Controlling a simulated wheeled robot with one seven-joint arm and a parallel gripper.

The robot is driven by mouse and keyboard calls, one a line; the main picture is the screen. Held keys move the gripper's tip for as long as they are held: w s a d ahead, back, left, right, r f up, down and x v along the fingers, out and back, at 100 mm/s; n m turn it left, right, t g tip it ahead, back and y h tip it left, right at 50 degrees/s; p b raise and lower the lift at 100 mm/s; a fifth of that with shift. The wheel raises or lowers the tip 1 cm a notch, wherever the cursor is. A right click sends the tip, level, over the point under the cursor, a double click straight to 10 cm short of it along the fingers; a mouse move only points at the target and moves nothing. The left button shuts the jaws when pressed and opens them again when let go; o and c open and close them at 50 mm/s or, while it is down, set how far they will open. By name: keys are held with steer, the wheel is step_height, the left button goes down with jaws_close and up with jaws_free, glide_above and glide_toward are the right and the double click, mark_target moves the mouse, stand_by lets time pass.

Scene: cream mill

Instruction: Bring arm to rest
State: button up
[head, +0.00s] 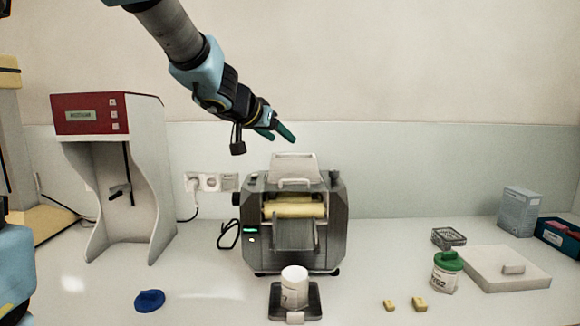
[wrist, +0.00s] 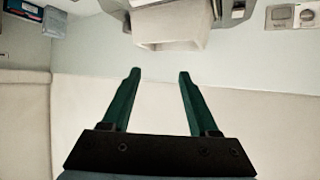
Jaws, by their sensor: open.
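My gripper (head: 277,134) hangs in the air in front of the back wall, above the steel roller mill (head: 293,225). Its two green fingers are apart and empty in the wrist view (wrist: 158,95). The mill's hopper, a pale upright piece (head: 293,168), is below the fingers, apart from them. It also shows at the top of the wrist view (wrist: 172,25). The mill's rollers look cream-coloured. My arm reaches in from the top left of the head view.
A white jar (head: 295,287) stands on a dark plate in front of the mill. A blue lid (head: 149,300) lies at left, near a red-topped device (head: 107,114). At right are a green-lidded jar (head: 446,272), two yellow blocks (head: 419,303) and a white slab (head: 495,270).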

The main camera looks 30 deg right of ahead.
steer(key=shift+s+a+r, duration=0.2)
steer(key=shift+s+a, duration=0.05)
steer(key=shift+a, duration=0.1)
steer(key=w+a+f+n+y, duration=0.1)
steer(key=a+f+n+y, duration=0.15)
steer(key=a+f, duration=0.4)
steer(key=w+a+f+n+y+b, duration=0.1)
steer(key=a+f+n+y, duration=0.2)
steer(key=a, duration=0.6)
steer(key=w+a+f+n+y, duration=0.1)
steer(key=a+f+y, duration=0.2)
steer(key=a+f, duration=0.4)
steer(key=s+a+f+n+g, duration=0.1)
steer(key=s+a+f+g, duration=0.1)
steer(key=s+a+f, duration=0.3)
steer(key=s+a+f+n+g+y, duration=0.1)
steer(key=s+a+f, duration=0.4)
steer(key=s, duration=0.5)
steer(key=shift+s+a+n+g+b, duration=0.35)
steer(key=shift+a+n+g, duration=0.3)
steer(key=shift+a+g, duration=0.55)
